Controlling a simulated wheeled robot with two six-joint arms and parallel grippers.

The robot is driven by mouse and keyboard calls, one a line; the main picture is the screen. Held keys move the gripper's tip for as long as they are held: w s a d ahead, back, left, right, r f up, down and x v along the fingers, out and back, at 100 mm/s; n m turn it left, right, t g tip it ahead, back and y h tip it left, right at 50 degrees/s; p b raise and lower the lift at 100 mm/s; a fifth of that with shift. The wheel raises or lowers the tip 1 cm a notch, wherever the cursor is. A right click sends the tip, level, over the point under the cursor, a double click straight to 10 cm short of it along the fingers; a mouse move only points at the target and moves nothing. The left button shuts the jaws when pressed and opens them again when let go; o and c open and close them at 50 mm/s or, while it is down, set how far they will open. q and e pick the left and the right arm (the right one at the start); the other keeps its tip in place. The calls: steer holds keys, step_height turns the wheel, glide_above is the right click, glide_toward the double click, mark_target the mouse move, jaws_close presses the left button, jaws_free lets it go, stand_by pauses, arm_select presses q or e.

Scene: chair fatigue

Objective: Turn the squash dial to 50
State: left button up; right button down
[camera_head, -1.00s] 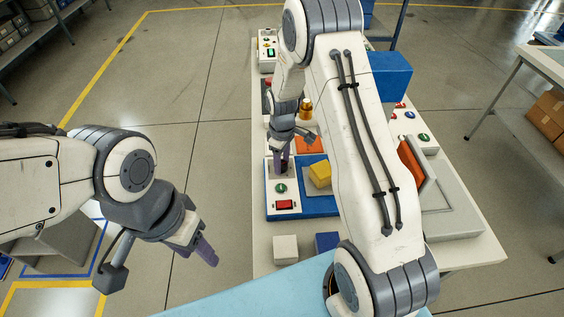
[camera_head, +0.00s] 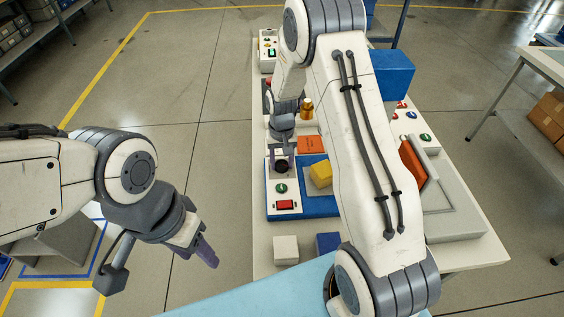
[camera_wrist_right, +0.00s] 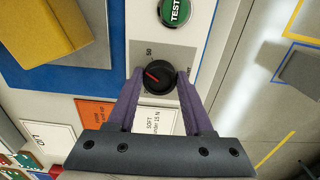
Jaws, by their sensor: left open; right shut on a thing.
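The squash dial (camera_wrist_right: 159,79) is a round black knob with a red pointer line, on a pale panel beside the green TEST button (camera_wrist_right: 174,11). In the right wrist view the red line points left and slightly up; the printed "50" (camera_wrist_right: 149,52) sits above the dial, a little left. My right gripper (camera_wrist_right: 160,76) has its purple fingers on either side of the dial, shut on it. In the head view the dial (camera_head: 282,166) shows as a dark knob under my right gripper (camera_head: 281,158). My left gripper (camera_head: 207,252) is open and empty, left of the table.
A yellow block (camera_head: 320,174) sits right of the dial panel, with a red switch (camera_head: 285,204) below. An orange card (camera_head: 310,145) lies near the dial. A white cube (camera_head: 286,248) and an amber bottle (camera_head: 306,108) stand on the table. My right arm hides the table's middle.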

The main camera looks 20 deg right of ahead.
mark_target(281, 165)
steer(key=m, duration=0.5)
steer(key=shift+a, duration=0.1)
steer(key=shift+m, duration=0.3)
stand_by(0.4)
steer(key=shift+c, duration=1.5)
jaws_free()
step_height(281, 165, up, 11)
steer(key=b, duration=0.2)
steer(key=shift+f, duration=0.2)
